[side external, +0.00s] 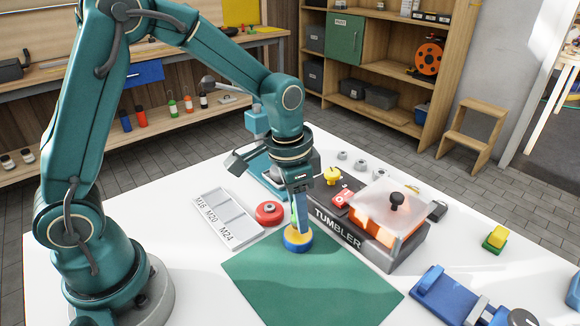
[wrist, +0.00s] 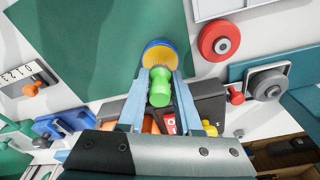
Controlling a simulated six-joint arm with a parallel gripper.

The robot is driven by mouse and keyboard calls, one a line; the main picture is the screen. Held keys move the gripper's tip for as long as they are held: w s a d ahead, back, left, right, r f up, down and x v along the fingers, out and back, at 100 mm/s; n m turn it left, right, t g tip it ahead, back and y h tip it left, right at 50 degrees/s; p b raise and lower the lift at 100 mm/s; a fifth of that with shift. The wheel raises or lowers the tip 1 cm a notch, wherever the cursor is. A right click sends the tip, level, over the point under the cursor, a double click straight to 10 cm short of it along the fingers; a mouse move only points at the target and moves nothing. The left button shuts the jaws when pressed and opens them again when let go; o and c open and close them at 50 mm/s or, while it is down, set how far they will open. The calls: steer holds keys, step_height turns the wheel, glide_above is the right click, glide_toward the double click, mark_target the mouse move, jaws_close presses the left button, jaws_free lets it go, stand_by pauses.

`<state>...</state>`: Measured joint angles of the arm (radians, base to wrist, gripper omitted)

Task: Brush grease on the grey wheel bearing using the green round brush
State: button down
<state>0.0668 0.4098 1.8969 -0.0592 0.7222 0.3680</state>
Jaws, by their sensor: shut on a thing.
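I cannot tell how deep the bristles reach. A grey round part (wrist: 268,84), which looks like the wheel bearing, is at a teal fixture (wrist: 240,72) to the right in the wrist view.
A green mat (side external: 310,285) lies in front, mostly clear. A red disc (side external: 269,213) and a grey size-marked tray (side external: 225,218) lie left of the pot. The tumbler box (side external: 340,232) stands close on the right. A blue vise-like tool (side external: 450,297) is at the front right.

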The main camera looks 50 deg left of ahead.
steer(key=shift+r, duration=2.5)
